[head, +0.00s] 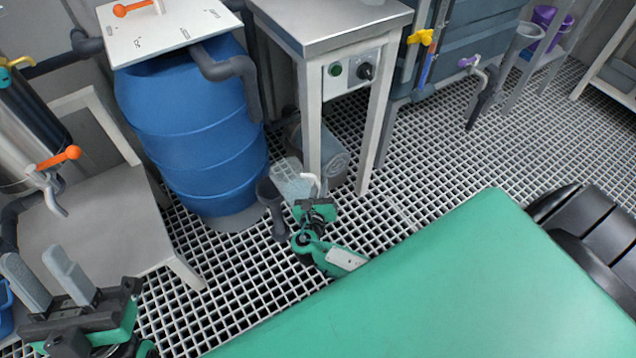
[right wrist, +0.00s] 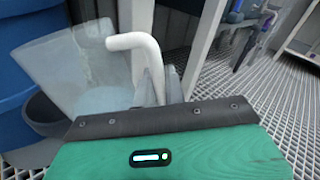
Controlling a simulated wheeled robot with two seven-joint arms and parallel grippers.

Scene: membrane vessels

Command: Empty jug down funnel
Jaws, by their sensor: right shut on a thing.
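The clear jug (head: 290,178) with a pale handle (right wrist: 135,42) is held by my right gripper (head: 312,196), which is shut on the handle. The jug is off the floor, just above and beside a dark grey funnel (head: 271,203), and looks tilted. In the right wrist view the jug (right wrist: 70,65) leans to the left, over the wide dark mouth of the funnel (right wrist: 45,112). Whether anything pours, I cannot tell. My left gripper (head: 45,278) is empty at the lower left, its two grey fingers apart.
A blue barrel (head: 190,130) stands left of the funnel. A steel-topped table (head: 335,25) with a control box is behind, and a grey bucket (head: 335,165) sits by its leg. A grey stand (head: 95,225) is at left. Open grating lies to the right.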

